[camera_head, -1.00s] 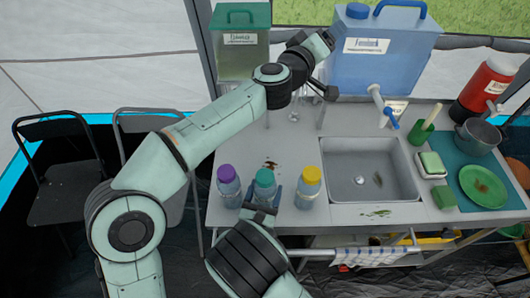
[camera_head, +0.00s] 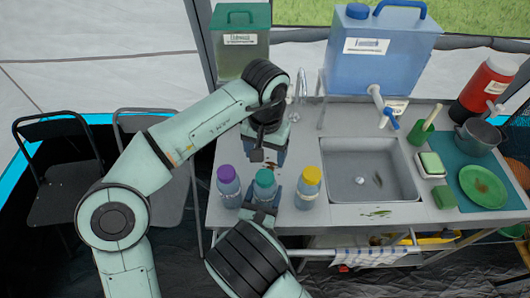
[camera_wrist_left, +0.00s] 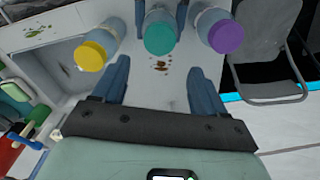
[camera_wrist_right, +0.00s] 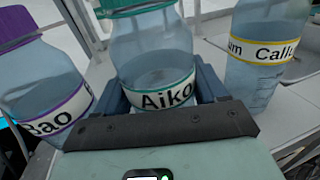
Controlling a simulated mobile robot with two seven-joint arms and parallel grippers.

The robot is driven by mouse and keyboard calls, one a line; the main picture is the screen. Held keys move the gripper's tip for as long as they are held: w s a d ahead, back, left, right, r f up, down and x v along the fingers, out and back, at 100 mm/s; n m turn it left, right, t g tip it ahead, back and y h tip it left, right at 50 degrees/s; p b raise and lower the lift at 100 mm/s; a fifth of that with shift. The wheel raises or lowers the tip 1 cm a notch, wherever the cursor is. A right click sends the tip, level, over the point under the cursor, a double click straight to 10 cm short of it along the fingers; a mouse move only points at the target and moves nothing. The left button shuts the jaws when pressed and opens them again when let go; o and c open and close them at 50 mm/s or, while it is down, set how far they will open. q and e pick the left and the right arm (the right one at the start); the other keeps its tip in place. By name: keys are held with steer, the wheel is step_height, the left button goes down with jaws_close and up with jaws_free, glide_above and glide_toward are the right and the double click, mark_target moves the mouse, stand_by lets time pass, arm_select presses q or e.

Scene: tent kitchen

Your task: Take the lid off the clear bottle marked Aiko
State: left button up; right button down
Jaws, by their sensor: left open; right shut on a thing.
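The clear Aiko bottle (camera_head: 265,188) stands upright on the counter between two similar bottles, its teal lid (camera_wrist_left: 160,38) on. Its Aiko label (camera_wrist_right: 165,96) faces the right wrist camera. My right gripper (camera_wrist_right: 162,85) is shut on the bottle's body from the front, one blue finger on each side, below the lid. My left gripper (camera_head: 268,156) is open and empty, behind the bottle and apart from it. In the left wrist view its two fingers (camera_wrist_left: 158,78) spread over bare counter, with the teal lid beyond them.
A purple-lidded bottle marked Bao (camera_head: 228,186) stands close on the left, and a yellow-lidded bottle (camera_head: 308,188) close on the right. The sink (camera_head: 370,170) lies to the right. A tap (camera_head: 301,90) and blue water tank (camera_head: 375,55) are behind.

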mark_target(265, 176)
arm_select(q)
steer(key=shift+s+f, duration=0.2)
steer(key=shift+s, duration=0.1)
step_height(265, 176, down, 8)
steer(key=shift+r, duration=0.2)
steer(key=shift+c, duration=0.3)
steer(key=c, duration=1)
steer(key=shift+c, duration=0.2)
